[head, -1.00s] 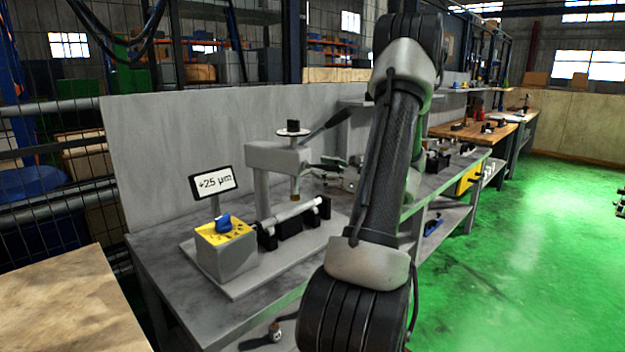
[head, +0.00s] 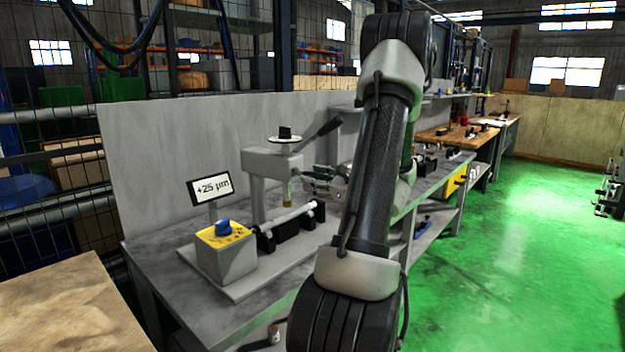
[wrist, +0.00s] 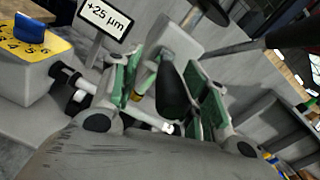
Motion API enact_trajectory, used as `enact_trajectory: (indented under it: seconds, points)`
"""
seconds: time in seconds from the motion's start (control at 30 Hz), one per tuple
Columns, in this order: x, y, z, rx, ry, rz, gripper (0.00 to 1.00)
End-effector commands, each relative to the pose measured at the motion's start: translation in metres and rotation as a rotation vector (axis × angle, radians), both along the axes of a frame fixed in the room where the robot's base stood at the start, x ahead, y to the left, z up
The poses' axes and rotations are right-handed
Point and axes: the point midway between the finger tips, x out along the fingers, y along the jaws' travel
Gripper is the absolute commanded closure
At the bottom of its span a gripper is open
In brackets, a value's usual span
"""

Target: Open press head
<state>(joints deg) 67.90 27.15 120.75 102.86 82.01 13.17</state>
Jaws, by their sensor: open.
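The press has a grey head (head: 270,162) on a post, with a round disc (head: 284,140) on top and a brass-coloured tip below. A dark lever (head: 318,133) slopes up to the right from it. In the wrist view the grey head (wrist: 172,40) is just beyond my fingers, and the lever (wrist: 285,42) crosses at upper right. My gripper (head: 308,177) is right of the press tip. In the wrist view my gripper (wrist: 168,92) has its green-padded fingers apart. A black rounded shape (wrist: 172,95) shows between them; I cannot tell whether they touch it.
A shaft (head: 292,215) lies on black supports below the press. A yellow-topped box (head: 225,255) with a blue knob and a "+25 µm" sign (head: 210,189) stand at left. A grey panel (head: 170,165) rises behind. Green floor (head: 510,240) is clear at right.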

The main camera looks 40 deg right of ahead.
Motion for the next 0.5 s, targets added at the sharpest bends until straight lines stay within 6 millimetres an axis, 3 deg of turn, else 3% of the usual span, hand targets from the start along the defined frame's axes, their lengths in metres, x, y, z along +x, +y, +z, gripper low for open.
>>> enact_trajectory:
  seconds: [0.5]
  points:
    - [-0.040, -0.007, 0.000, 0.000, 0.000, -0.002, 0.55]
